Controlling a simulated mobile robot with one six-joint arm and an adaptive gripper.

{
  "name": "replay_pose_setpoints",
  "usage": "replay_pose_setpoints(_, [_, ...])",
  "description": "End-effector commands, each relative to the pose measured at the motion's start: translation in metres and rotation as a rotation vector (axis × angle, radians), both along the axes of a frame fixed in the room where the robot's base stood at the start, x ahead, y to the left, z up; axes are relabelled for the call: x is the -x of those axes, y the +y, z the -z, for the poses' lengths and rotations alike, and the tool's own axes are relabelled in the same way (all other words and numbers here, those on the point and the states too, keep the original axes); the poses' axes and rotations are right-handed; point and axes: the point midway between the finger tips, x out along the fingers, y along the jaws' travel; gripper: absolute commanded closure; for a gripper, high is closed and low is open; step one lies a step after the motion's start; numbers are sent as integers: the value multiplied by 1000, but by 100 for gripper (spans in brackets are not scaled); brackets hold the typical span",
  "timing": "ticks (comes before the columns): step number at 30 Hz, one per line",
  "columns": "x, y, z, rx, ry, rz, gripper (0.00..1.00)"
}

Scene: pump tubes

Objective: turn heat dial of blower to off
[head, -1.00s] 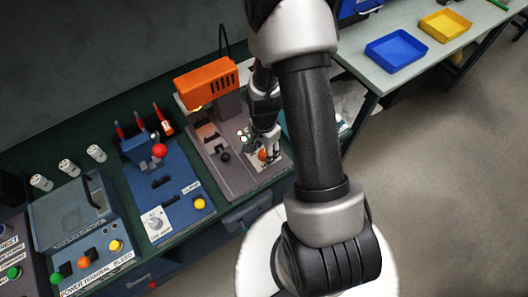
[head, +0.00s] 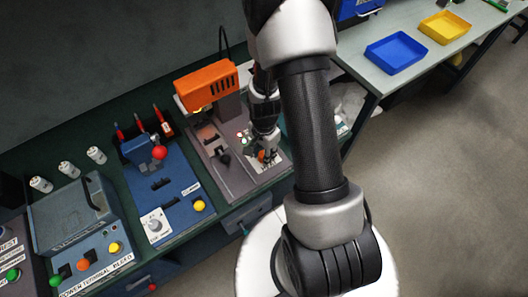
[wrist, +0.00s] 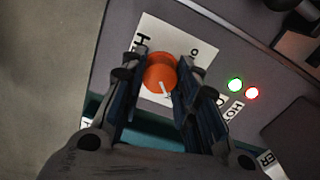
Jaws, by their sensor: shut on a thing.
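The orange heat dial (wrist: 160,74) sits on a white label plate (wrist: 195,52) on the blower's base. A pale pointer mark on the dial shows toward the bottom of the wrist view; the lettering around it is partly hidden by my fingers. My gripper (wrist: 158,62) is shut on the dial, one finger on each side. In the head view, the blower (head: 207,85) has an orange housing on a grey base, and my gripper (head: 266,150) is over the dial (head: 262,156) at the base's near right.
A green light (wrist: 236,84) and a red light (wrist: 253,93) glow beside the dial plate. A blue press station (head: 185,205) and a grey power terminal (head: 75,215) stand left on the bench. Blue (head: 396,52) and yellow (head: 445,25) trays lie on the other table.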

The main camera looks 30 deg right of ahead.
Motion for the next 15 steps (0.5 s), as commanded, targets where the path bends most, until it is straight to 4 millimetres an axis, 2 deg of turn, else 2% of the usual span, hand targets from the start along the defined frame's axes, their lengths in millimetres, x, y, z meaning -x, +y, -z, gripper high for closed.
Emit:
replay_pose_setpoints(8, [0, 0, 0, 0, 0, -20, 95])
replay_pose_setpoints(15, [0, 0, 0, 0, 0, -126, 95])
